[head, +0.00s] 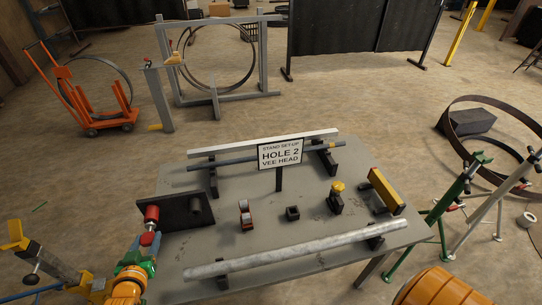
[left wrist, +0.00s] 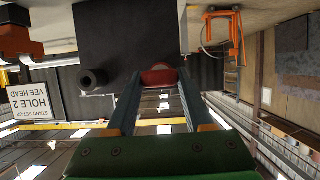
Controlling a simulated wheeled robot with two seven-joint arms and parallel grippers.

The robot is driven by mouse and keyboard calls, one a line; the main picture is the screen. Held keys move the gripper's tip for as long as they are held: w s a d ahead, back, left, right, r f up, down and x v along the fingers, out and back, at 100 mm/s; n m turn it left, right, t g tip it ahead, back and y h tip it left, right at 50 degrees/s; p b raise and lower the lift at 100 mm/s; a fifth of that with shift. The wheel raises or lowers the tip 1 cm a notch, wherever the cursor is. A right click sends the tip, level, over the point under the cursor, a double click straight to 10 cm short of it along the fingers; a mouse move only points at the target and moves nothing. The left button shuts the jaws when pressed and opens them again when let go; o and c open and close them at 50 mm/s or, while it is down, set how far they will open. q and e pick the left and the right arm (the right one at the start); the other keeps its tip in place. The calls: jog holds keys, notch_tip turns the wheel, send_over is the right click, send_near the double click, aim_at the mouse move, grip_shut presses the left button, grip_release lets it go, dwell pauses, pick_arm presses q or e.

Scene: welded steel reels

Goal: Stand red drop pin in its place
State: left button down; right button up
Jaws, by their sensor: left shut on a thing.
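The red drop pin (head: 151,213) is held at the tip of my left gripper (head: 149,232), at the table's left end. In the left wrist view a round red end of the pin (left wrist: 158,77) shows between the two fingers of the left gripper (left wrist: 157,88). A dark plate (head: 176,213) with a short black tube (head: 195,206) stands just right of the pin. The tube also shows in the left wrist view (left wrist: 93,79), apart from the pin. The sign (head: 280,154) reads "STAND SET-UP HOLE 2 VEE HEAD". My right gripper is out of view.
The grey table (head: 262,250) carries long bars on dark supports, a red-and-dark part (head: 245,215), a black block (head: 292,213), a yellow-knobbed part (head: 337,192) and a yellow block (head: 387,190). A green stand (head: 445,205) is at right; a yellow-and-grey stand (head: 35,262) is at left.

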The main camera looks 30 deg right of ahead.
pick_arm(q)
jog(key=shift+w, duration=0.15)
grip_release()
dwell(0.5)
